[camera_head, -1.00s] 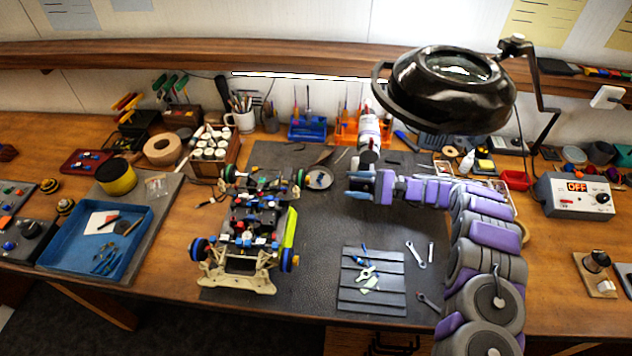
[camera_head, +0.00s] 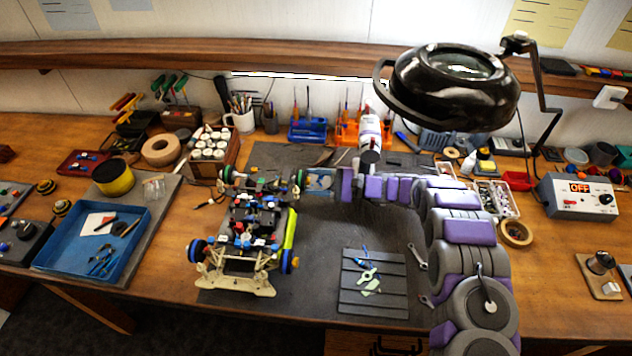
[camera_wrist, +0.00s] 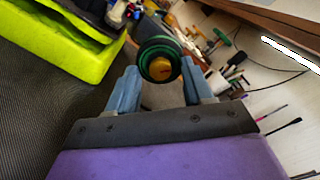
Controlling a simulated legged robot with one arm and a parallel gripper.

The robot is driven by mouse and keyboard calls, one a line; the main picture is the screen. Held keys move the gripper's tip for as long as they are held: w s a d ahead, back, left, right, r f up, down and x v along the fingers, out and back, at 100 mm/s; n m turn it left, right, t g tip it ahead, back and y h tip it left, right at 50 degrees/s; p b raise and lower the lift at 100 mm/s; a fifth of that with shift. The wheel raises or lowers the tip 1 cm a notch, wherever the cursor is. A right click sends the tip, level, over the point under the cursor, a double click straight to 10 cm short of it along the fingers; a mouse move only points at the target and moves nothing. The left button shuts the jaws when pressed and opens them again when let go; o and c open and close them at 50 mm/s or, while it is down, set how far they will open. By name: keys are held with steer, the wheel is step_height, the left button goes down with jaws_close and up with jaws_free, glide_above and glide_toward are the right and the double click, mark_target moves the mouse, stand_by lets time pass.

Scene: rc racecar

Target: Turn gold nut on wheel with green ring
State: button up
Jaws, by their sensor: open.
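The RC car chassis (camera_head: 238,270) stands on the dark mat. Its far right wheel with a green ring (camera_head: 300,178) faces my gripper (camera_head: 312,181), which reaches in from the right. In the wrist view the wheel with the green ring (camera_wrist: 157,45) is straight ahead, with the gold nut (camera_wrist: 160,69) at its centre. My gripper (camera_wrist: 159,66) is open, with one blue finger on each side of the nut. I cannot tell whether the fingers touch the wheel. The nut is too small to make out in the head view.
A lime green body panel (camera_head: 290,229) runs along the car's right side and fills the upper left of the wrist view. A slotted grey tray (camera_head: 373,300) with small parts lies at the front. A black lamp (camera_head: 455,85) hangs above my arm.

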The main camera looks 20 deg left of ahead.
steer(key=shift+d, duration=0.1)
steer(key=shift+c, duration=0.4)
jaws_close()
steer(key=n, duration=0.4)
steer(key=shift+s, duration=0.1)
steer(key=shift+f+n+b, duration=0.1)
steer(key=shift+n+b, duration=0.85)
steer(key=shift+n, duration=1.25)
